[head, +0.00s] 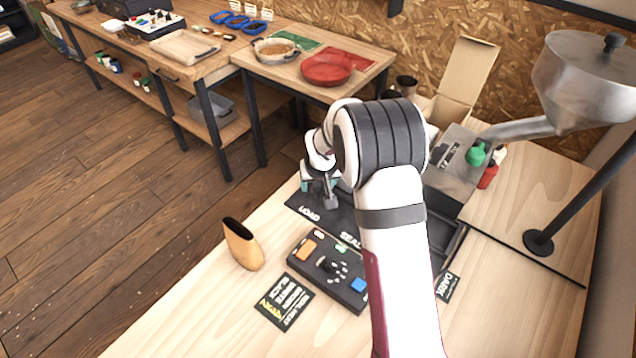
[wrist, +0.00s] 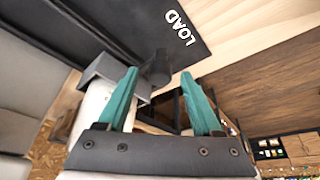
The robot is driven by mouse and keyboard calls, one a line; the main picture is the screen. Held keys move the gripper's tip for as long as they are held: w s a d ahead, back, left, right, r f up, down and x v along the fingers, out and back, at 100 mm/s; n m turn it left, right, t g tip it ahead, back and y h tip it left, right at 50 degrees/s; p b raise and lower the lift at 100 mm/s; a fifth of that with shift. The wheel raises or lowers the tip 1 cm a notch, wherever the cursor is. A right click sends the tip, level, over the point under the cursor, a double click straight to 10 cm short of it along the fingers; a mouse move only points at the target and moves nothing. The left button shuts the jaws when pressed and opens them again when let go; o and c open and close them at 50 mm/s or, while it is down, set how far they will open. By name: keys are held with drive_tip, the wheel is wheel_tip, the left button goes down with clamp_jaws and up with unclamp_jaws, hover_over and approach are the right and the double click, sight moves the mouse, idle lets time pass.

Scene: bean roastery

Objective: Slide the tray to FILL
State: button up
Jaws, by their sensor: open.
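A black track board (head: 325,217) lies on the near table, with LOAD and SEAL lettering showing; no FILL lettering is in sight, and my arm covers much of the board. My gripper (head: 319,184) is open over the LOAD end, its teal fingers apart. A dark grey knob-like piece (head: 331,199) is close by the fingers. In the wrist view that dark knob (wrist: 156,70) appears between the open fingertips (wrist: 160,76), beside a grey block (wrist: 100,68), perhaps the tray. Whether the fingers straddle the knob or are short of it I cannot tell.
A black control box (head: 328,270) with orange and blue buttons sits before the board. A tan pouch (head: 243,246) stands at left and a dark label card (head: 285,301) lies in front. A metal hopper (head: 585,85) with a spout stands at right.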

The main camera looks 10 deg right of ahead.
drive_tip(key=shift+c, duration=0.4)
clamp_jaws()
idle(0.9)
